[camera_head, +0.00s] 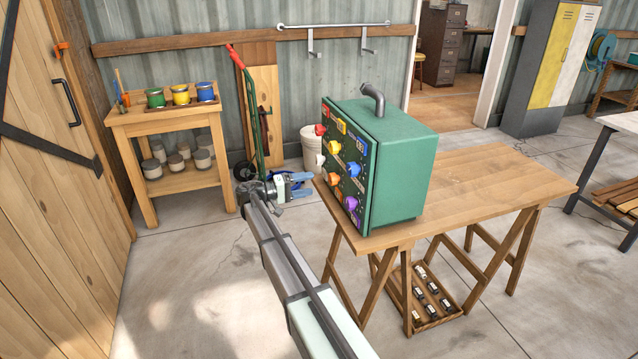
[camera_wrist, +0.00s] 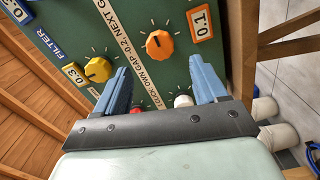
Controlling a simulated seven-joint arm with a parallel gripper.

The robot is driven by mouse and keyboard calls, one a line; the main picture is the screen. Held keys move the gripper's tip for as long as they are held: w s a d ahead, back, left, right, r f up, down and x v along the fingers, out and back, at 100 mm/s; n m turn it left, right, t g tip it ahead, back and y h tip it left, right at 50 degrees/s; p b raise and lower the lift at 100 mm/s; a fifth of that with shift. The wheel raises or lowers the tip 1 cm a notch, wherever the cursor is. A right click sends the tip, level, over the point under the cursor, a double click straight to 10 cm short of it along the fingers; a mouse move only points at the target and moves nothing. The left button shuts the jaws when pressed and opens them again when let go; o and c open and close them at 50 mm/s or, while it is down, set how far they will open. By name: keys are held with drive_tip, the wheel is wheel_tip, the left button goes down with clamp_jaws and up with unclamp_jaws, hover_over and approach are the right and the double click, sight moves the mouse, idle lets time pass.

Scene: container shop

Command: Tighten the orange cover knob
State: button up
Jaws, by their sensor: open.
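The orange cover knob (camera_wrist: 159,44) is on the dark green front panel of the green box, in the wrist view beside an orange label reading 0.1. A line on its face points up and left in that view. In the head view the orange knob (camera_head: 335,178) is low on the panel. My gripper (camera_head: 310,184) is open and empty in front of the panel. In the wrist view the blue fingers of my gripper (camera_wrist: 160,68) are spread, and the knob shows between and just beyond their tips. I cannot tell the exact gap to it.
A yellow knob (camera_wrist: 98,70) is left of the orange one, and a white knob (camera_wrist: 183,101) shows by the right finger. The green box (camera_head: 400,170) stands on a wooden table (camera_head: 500,185). A paint shelf (camera_head: 165,118) stands at left.

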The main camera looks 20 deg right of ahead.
drive_tip(key=shift+a, duration=2.25)
